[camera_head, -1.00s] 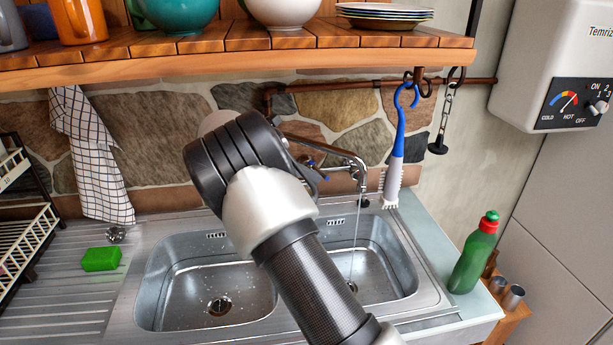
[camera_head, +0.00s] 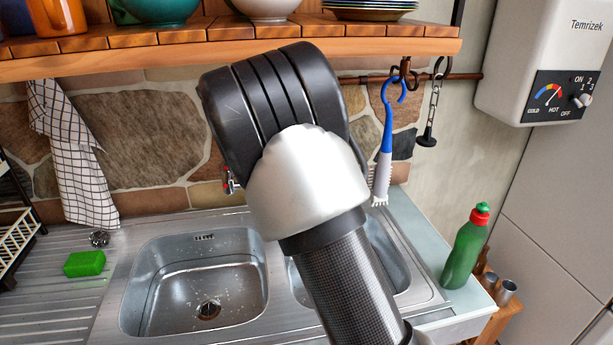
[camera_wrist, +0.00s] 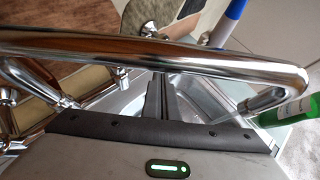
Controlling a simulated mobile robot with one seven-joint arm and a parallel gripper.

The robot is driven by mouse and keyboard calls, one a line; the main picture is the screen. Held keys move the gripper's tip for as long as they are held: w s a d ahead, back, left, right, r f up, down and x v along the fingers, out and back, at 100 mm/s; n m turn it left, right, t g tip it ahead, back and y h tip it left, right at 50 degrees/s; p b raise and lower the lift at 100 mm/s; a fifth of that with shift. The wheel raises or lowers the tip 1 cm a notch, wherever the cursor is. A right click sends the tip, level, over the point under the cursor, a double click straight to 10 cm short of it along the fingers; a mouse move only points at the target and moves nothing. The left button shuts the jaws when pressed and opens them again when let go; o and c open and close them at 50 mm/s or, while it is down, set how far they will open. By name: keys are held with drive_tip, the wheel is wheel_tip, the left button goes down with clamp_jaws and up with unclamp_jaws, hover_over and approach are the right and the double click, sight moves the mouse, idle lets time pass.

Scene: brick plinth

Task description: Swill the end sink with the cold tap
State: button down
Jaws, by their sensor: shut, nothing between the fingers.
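The left basin (camera_head: 180,262) is in the head view, with wet drops around its drain. The right basin (camera_head: 385,265) is largely covered by my arm. A tap handle with a red mark (camera_head: 230,181) shows at the wall, left of my wrist. The blue-marked handle and spout are hidden there. In the wrist view the chrome spout (camera_wrist: 190,55) arches across, close to my gripper, its outlet at the right. My gripper (camera_wrist: 166,88) is shut and empty beneath it, pointing towards a basin.
A shelf (camera_head: 230,55) with crockery overhangs the sink. A green bottle (camera_head: 466,250) stands right of the basins. A green sponge (camera_head: 85,263) lies on the drainer.

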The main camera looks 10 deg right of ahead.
drive_tip(key=shift+w+d+n+t+y, duration=0.15)
drive_tip(key=shift+w+d+n, duration=0.1)
drive_tip(key=shift+d, duration=0.15)
drive_tip(key=shift+w+d+n+t+y, duration=0.15)
drive_tip(key=shift+d+n, duration=0.1)
drive_tip(key=shift+d, duration=0.3)
